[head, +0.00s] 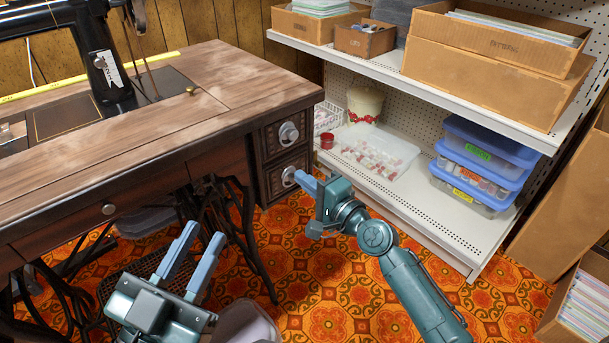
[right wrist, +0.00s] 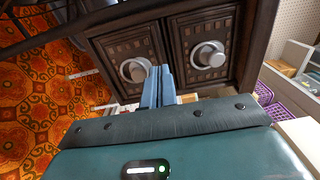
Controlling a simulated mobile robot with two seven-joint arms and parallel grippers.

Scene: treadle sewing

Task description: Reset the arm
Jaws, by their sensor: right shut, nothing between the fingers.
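My right arm reaches in from the lower right in the head view. Its right gripper (head: 299,175) has its fingers together and empty, with the tips by the lower drawer knob (head: 289,176) of the sewing table. In the right wrist view the shut fingers (right wrist: 158,72) point at the drawer fronts, between the two round knobs. Whether they touch the drawer fronts or a knob I cannot tell. My left gripper (head: 204,233) is at the lower left in the head view, its two blue fingers apart with nothing seen between them, in front of the table's iron legs.
The wooden table (head: 160,140) carries a black sewing machine (head: 100,65). A white shelf unit (head: 440,228) with blue-lidded bins (head: 478,160) and cardboard boxes (head: 485,75) stands at right. A box of papers (head: 590,305) is at lower right. Patterned floor (head: 330,300) lies open between.

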